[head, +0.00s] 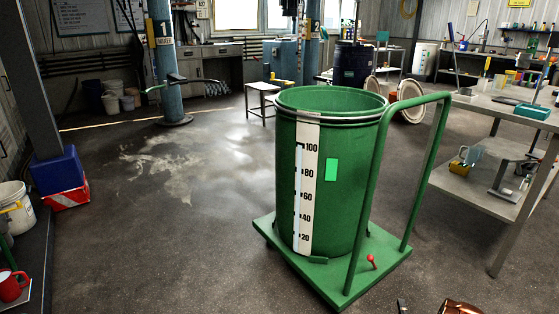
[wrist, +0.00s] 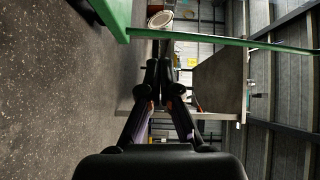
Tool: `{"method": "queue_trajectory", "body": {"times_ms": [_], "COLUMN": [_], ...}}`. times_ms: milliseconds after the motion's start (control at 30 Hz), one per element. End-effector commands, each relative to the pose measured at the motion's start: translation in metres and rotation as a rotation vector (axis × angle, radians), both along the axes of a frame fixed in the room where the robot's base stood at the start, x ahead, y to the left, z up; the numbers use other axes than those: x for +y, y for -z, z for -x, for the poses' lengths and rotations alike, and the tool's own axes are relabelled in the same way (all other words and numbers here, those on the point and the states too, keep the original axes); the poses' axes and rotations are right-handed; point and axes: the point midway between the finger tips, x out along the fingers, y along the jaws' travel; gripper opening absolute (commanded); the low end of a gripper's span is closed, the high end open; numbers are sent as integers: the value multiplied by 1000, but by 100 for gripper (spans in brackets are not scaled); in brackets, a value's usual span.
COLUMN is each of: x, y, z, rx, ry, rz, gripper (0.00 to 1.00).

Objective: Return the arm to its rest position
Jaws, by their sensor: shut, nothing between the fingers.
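My gripper (wrist: 159,80) shows in the wrist view, its two black fingers close together at the tips with nothing seen between them. The picture there is turned on its side. A green bar (wrist: 215,39), which looks like the trolley handle, crosses beyond the fingertips, apart from them as far as I can tell. In the head view I cannot make out my gripper for certain. The green drum (head: 345,180) with a white level scale (head: 307,190) stands upright on the green trolley (head: 375,270). The trolley's handle (head: 440,150) rises at its right.
A grey workbench (head: 480,108) with a lower shelf (head: 475,188) stands close on the right. Blue columns (head: 167,60) stand farther back. A white bucket (head: 18,210) and a blue box (head: 58,172) are at the left. The floor (head: 150,240) left of the trolley is clear.

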Motion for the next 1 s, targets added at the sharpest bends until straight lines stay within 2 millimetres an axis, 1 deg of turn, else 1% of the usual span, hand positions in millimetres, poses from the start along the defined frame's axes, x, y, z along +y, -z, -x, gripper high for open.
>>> {"method": "queue_trajectory", "body": {"times_ms": [33, 267, 367, 600, 667, 733, 967, 1000], "x": [1, 4, 6, 18, 22, 27, 47, 51], "y": [-8, -33, -52, -110, -124, -144, -200, -211], "z": [-5, -23, -34, -61, -65, -71, -76, -76], "rx": [9, 79, 122, 266, 301, 341, 482, 504], "ry": [-3, -18, -28, -70, -83, -98, -157, -168], "rz": [8, 58, 90, 193, 220, 252, 348, 366], "gripper": [0, 0, 0, 0, 0, 0, 0, 0]}}
